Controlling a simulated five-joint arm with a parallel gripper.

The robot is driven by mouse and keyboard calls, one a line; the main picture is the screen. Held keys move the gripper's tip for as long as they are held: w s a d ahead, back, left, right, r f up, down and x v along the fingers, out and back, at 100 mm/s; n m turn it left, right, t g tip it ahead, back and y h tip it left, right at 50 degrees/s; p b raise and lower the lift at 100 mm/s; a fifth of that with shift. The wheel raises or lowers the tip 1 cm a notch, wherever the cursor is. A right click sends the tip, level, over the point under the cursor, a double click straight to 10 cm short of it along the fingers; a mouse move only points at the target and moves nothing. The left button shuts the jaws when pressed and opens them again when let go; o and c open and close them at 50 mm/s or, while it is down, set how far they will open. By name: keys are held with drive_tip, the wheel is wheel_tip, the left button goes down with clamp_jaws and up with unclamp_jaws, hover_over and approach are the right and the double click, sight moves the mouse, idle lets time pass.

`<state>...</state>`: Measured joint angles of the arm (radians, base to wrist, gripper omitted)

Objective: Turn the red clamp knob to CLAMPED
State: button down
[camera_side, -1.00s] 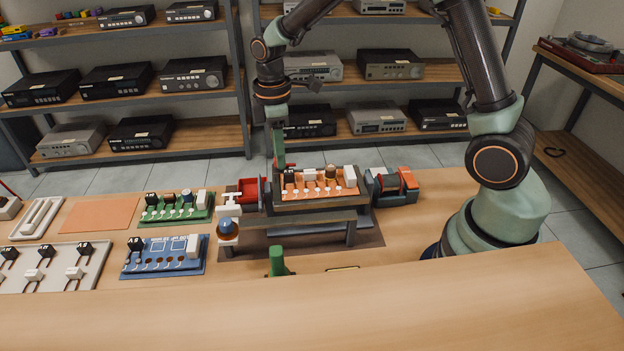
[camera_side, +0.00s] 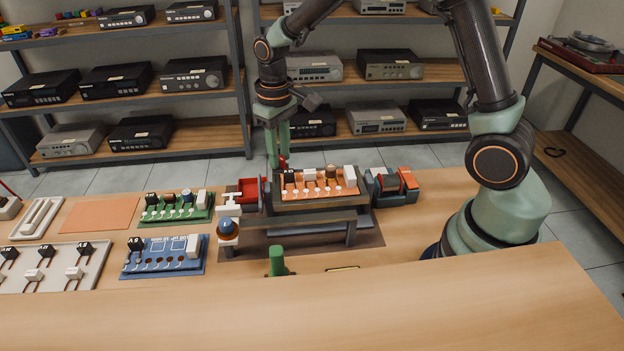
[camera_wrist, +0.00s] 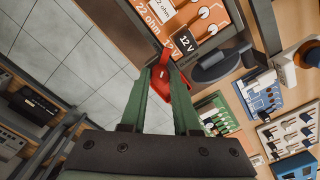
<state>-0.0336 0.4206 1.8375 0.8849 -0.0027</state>
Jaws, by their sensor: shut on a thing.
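The red clamp knob (camera_side: 283,159) is mostly hidden between my fingertips, at the back left corner of the fixture (camera_side: 350,232) that bears the orange circuit board (camera_side: 318,194). My gripper (camera_side: 278,164) points down and is shut on the knob. The orange board (camera_wrist: 205,12) lies just beyond the tips. I cannot read any CLAMPED mark or tell the knob's exact angle.
A red bin (camera_side: 249,193) stands left of the fixture, and green (camera_side: 177,208) and blue (camera_side: 163,258) boards lie further left. A dark and orange block (camera_side: 395,188) stands to the right. A green upright piece (camera_side: 277,262) stands in front. Shelves with hi-fi units are behind.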

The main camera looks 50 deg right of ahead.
sight(282, 158)
drive_tip(key=m, duration=0.3)
drive_tip(key=shift+w+d+m, duration=0.1)
drive_tip(key=shift+d+m, duration=0.05)
drive_tip(key=shift+m, duration=1.95)
drive_tip(key=c, duration=0.6)
unclamp_jaws()
drive_tip(key=shift+c, duration=0.2)
wheel_tip(282, 158, up, 12)
drive_tip(key=shift+s, duration=0.2)
drive_tip(key=shift+r, duration=0.1)
